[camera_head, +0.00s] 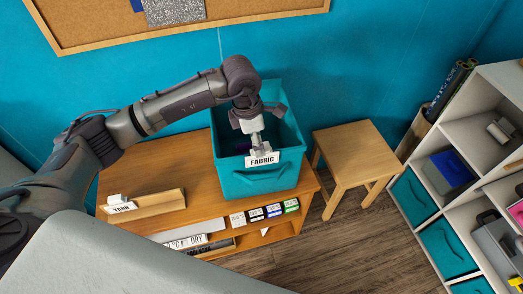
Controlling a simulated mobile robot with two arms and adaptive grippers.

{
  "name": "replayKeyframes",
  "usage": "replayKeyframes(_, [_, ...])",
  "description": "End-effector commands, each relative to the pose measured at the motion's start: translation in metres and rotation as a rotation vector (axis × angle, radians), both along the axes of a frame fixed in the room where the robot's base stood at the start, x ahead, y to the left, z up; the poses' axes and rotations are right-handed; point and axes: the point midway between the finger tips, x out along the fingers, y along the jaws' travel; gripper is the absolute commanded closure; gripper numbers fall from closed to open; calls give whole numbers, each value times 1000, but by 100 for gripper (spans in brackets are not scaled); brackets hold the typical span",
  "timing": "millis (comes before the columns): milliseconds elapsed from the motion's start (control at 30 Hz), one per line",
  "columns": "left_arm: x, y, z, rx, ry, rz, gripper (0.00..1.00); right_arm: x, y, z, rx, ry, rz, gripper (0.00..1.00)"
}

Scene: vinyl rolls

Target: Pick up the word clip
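A white word clip reading FABRIC (262,160) sits at the front rim of a teal bin (258,184). The bin stands on the right end of a wooden table. My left gripper (257,143) comes down from above, with its fingertips close together at the top of this clip. They overlap the clip's upper part, so I cannot tell whether they grip it. A second white word clip reading YARN (122,207) sits on a wooden block (150,203) at the table's left. My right gripper is not in view.
A wooden stool (355,153) stands right of the table (185,160). Several small labelled boxes (257,214) and word strips lie on the shelf below. A white cubby shelf (487,135) is at the right. A cork board (95,35) hangs on the teal wall.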

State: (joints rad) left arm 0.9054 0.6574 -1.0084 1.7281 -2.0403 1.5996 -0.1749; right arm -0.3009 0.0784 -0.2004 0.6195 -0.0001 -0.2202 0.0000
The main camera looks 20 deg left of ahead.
Motion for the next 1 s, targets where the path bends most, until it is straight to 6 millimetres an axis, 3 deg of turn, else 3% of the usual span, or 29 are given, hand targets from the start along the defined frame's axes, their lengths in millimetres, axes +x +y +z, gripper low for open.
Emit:
replayKeyframes(200, [0,-9,-25,0,7,-1,45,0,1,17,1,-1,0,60])
replayKeyframes(400, [2,-11,-48,-1,3,0,45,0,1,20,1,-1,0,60])
replayKeyframes(667, [3,-11,-51,-1,0,-1,46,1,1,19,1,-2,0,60])
replayKeyframes(900, [3,-11,-50,-1,0,0,86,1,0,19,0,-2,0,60])
replayKeyframes(1000, [3,-11,-50,-1,0,0,99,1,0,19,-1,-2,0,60])
